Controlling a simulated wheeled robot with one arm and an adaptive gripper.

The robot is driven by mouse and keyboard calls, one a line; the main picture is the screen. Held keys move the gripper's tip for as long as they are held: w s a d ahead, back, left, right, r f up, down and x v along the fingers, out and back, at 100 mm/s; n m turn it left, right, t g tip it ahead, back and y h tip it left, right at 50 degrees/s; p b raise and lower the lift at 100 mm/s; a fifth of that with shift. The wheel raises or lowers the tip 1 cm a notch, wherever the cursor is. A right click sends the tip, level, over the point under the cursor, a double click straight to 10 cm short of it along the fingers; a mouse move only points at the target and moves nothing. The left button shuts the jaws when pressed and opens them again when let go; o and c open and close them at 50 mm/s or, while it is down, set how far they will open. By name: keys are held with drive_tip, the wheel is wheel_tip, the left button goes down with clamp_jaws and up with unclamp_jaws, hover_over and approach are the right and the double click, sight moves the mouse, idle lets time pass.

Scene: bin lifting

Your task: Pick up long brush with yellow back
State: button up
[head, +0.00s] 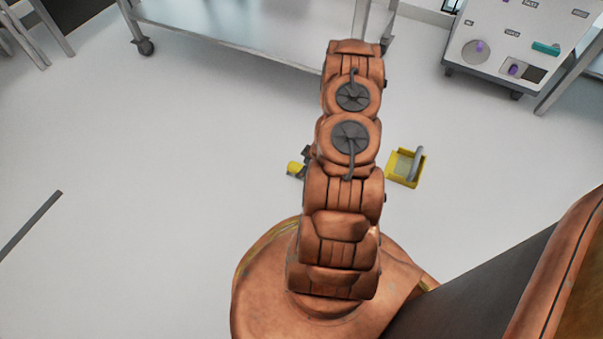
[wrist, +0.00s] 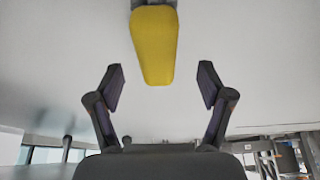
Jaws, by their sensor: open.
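The yellow-backed brush (wrist: 155,45) shows in the wrist view as a long yellow piece with a dark grey part at the top edge. It lies at the upper middle, between the lines of my two fingers, its lower end near fingertip height in the picture. My gripper (wrist: 162,76) is open, with nothing pinched. I cannot tell the exact gap in depth to the brush. In the head view a small yellow piece (head: 295,168), likely the brush, shows just left of my arm, which hides the rest of it and most of the gripper.
A yellow tray-like object with a grey handle (head: 405,168) is on the floor right of my arm. A metal table (head: 230,30) on wheels stands at the back. A white toy-like cabinet (head: 520,45) is at the back right. The floor at left is mostly clear.

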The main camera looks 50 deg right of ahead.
drive_tip(key=b+x, duration=0.2)
drive_tip(key=x, duration=0.2)
drive_tip(key=shift+w+d+f, duration=0.1)
drive_tip(key=shift+d+f, duration=0.05)
drive_tip(key=shift+f, duration=0.25)
drive_tip(key=shift+r, duration=0.1)
drive_tip(key=shift+f, duration=0.25)
idle(0.7)
drive_tip(key=c, duration=1.4)
drive_tip(key=shift+r+b, duration=0.15)
drive_tip(key=shift+b, duration=0.2)
wheel_tip(320, 180, up, 10)
drive_tip(key=p, duration=0.5)
drive_tip(key=shift+r, duration=0.1)
